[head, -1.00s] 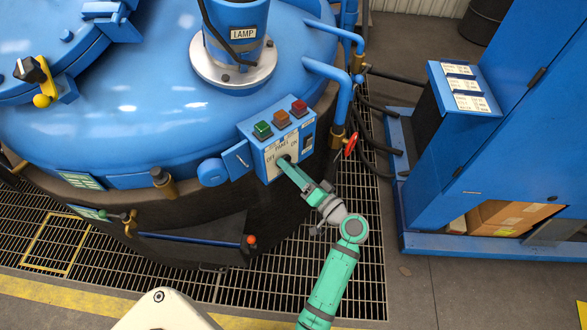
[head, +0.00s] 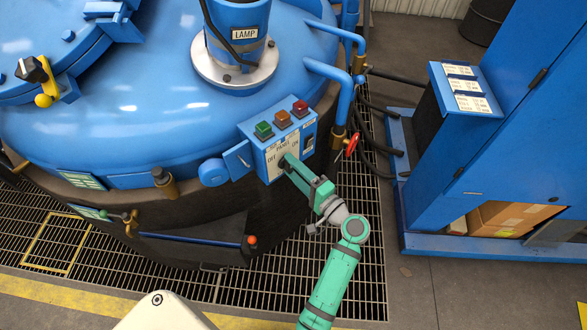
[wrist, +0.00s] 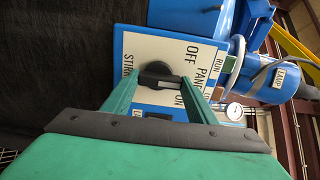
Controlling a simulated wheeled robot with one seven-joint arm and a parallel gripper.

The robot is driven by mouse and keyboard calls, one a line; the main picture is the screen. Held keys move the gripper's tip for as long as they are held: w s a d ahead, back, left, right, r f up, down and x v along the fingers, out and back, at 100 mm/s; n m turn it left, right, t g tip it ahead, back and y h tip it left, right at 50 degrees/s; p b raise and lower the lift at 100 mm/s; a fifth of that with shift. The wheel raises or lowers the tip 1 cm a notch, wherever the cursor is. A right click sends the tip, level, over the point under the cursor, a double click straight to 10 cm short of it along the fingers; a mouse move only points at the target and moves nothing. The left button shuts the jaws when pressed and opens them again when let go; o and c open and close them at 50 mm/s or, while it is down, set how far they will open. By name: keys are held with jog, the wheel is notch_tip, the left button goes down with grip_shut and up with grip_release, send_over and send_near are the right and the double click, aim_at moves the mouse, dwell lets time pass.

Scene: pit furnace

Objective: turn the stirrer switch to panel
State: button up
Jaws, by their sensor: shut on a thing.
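The stirrer switch is a black knob (wrist: 158,74) on a white plate (wrist: 150,50) marked OFF, PANEL and ON. The plate is on the front of a blue control box (head: 306,139) at the furnace's side. My gripper (head: 285,162) reaches the plate from the lower right. In the wrist view, my gripper's green fingers (wrist: 160,92) are on both sides of the knob and shut on it. A pale mark on the knob lies on the side facing PANEL and ON; its exact setting is unclear. In the head view my fingers hide the knob.
Green, orange and red buttons (head: 282,119) sit on top of the box. A red valve wheel (head: 352,144) and pipes are close to its right. The blue furnace lid (head: 120,110) lies behind and left. A blue cabinet (head: 520,110) stands at right, with clear floor before it.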

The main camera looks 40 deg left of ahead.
jog(key=shift+s, duration=0.1)
jog(key=o, duration=1.1)
jog(key=shift+c, duration=0.2)
jog(key=shift+d, duration=0.15)
jog(key=v, duration=1)
jog(key=shift+d, duration=0.25)
